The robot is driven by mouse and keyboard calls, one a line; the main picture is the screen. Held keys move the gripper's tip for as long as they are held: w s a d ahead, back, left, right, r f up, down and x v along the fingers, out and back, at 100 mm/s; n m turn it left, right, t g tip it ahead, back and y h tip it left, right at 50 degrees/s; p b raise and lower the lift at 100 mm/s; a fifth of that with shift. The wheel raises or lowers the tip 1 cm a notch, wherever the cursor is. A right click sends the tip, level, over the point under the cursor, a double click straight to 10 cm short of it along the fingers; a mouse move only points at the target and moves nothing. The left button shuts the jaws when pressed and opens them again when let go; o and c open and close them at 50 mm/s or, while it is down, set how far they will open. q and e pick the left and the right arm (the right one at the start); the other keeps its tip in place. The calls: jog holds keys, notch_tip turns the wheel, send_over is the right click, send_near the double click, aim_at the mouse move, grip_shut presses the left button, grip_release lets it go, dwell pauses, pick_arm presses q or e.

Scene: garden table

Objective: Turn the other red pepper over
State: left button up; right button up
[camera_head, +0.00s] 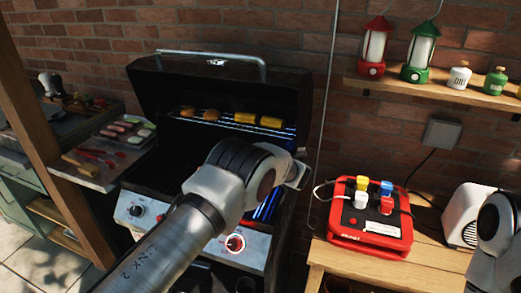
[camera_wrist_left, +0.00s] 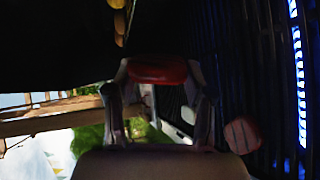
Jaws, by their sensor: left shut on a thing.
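In the left wrist view my left gripper (camera_wrist_left: 158,72) is shut on a red pepper piece (camera_wrist_left: 157,70), held between its fingertips. A second reddish piece (camera_wrist_left: 242,134), likely the other red pepper, lies on the dark grill grate (camera_wrist_left: 270,60) to the right of the fingers. In the head view my left arm reaches across the open grill (camera_head: 250,95). It hides most of the grate, the peppers and its own fingers. My right arm shows only at the right edge, and its gripper is out of the picture.
Food pieces, including yellow ones (camera_head: 245,118), sit on the grill's upper rack. A side shelf with a food tray (camera_head: 103,148) is at left. At right a red socket box (camera_head: 340,237) and white toaster (camera_head: 466,212) stand on a wooden table (camera_head: 335,260).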

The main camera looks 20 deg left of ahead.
pick_arm(q)
jog(key=f+n+t+h+b, duration=0.2)
jog(key=n, duration=0.1)
jog(key=f+n+t+h+b, duration=0.1)
jog(key=n+h+b, duration=0.1)
jog(key=n+b, duration=0.1)
jog(key=f+n+t+h+b, duration=0.2)
jog(key=n, duration=0.1)
jog(key=shift+w+d+f+n+t+b, duration=0.15)
jog(key=shift+w+f+n+t+b, duration=0.15)
jog(key=shift+n, duration=0.1)
jog(key=shift+n+h, duration=0.4)
notch_tip(320, 180, down, 5)
jog(key=b, duration=0.4)
jog(key=shift+d+f+b, duration=0.1)
jog(key=shift+b, duration=0.2)
jog(key=shift+t, duration=0.3)
jog(key=o, duration=1.1)
